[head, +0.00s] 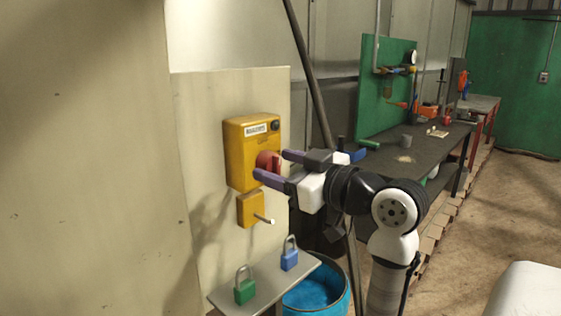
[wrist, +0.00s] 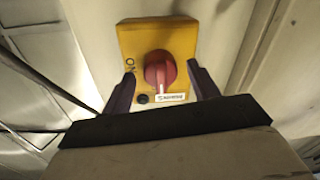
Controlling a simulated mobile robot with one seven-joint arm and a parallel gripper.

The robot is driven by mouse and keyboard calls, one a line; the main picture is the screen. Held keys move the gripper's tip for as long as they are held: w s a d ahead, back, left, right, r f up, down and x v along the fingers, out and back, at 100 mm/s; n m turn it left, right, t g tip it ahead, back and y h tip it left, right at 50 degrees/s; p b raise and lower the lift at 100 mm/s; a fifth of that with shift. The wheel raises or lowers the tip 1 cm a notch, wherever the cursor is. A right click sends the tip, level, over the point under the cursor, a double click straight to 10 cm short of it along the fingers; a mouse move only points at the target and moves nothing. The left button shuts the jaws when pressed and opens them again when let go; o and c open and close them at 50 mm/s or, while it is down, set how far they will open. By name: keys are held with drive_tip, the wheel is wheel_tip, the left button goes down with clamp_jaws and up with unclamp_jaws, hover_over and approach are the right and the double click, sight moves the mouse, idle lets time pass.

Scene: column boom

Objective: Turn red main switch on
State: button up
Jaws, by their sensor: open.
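The red main switch (head: 267,160) is a rotary knob on the front of a yellow box (head: 236,154) fixed to a pale panel. In the wrist view the red knob (wrist: 160,68) sits on the yellow box (wrist: 183,38), its grip pointing down towards a white label. "ON" is printed sideways to the left of the knob. My gripper (head: 270,163) is open, with its purple fingers reaching towards the box. In the wrist view my gripper (wrist: 161,66) has one finger on each side of the knob, with gaps showing. In the head view the fingers partly hide the knob.
A smaller yellow box (head: 249,209) with a protruding pin is below. A green padlock (head: 244,290) and a blue padlock (head: 289,259) stand on a small shelf (head: 268,284). A blue drum (head: 325,295) is beside it. A dark pole (head: 310,75) and workbench (head: 412,150) are behind.

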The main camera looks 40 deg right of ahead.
drive_tip(key=shift+w, duration=0.2)
drive_tip(key=shift+c, duration=0.3)
drive_tip(key=c, duration=0.9)
drive_tip(key=shift+c, duration=0.2)
